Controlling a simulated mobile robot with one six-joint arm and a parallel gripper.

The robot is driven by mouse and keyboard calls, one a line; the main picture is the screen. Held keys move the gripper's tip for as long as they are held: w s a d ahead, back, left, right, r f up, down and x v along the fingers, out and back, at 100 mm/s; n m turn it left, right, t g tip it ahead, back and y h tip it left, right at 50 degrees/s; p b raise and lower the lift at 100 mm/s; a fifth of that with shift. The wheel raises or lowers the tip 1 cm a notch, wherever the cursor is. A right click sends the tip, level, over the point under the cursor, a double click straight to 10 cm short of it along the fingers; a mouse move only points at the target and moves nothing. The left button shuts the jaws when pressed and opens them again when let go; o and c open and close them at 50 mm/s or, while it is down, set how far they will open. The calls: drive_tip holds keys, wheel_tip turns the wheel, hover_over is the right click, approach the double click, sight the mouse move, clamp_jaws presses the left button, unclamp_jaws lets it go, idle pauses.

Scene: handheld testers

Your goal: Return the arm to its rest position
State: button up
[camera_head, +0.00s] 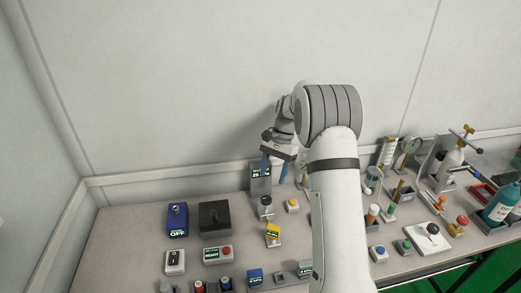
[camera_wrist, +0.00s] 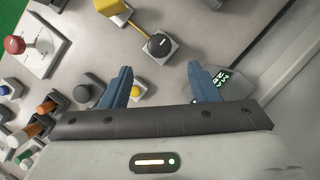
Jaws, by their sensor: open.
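My gripper (camera_head: 276,164) hangs over the back of the bench, in front of a small upright grey unit with a green-lit display (camera_head: 261,178). In the wrist view my gripper (camera_wrist: 160,85) has its two blue fingers spread wide, with nothing between them. A grey block with a black knob (camera_wrist: 157,45) lies beyond the fingertips. The display unit (camera_wrist: 215,80) is partly hidden behind the right finger. My white arm reaches in from the front and covers the middle of the bench in the head view.
The bench (camera_head: 120,235) carries a blue box reading OFF (camera_head: 177,220), a black box (camera_head: 214,217) and a yellow block (camera_head: 273,232). Several tools, a teal bottle (camera_head: 501,204) and a clamp stand crowd the right. A wall stands close behind. The bench's left end is bare.

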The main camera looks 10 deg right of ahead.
drive_tip(key=s+a+r+n+t+h, duration=0.1)
drive_tip(key=s+r+n, duration=0.1)
drive_tip(key=s+r, duration=0.35)
drive_tip(key=s+a+r+n+t+h, duration=0.1)
drive_tip(key=s+r+n+t, duration=0.15)
drive_tip(key=s, duration=0.65)
drive_tip(key=s+r+n+t+h, duration=0.1)
drive_tip(key=s+r+n, duration=0.1)
drive_tip(key=s+r, duration=0.45)
drive_tip(key=s+f+n+t, duration=0.1)
drive_tip(key=s+f+n, duration=0.1)
drive_tip(key=s, duration=0.9)
drive_tip(key=shift+a+f, duration=0.15)
drive_tip(key=shift+f, duration=0.6)
drive_tip(key=shift+w+n, duration=0.1)
drive_tip(key=shift+n, duration=0.15)
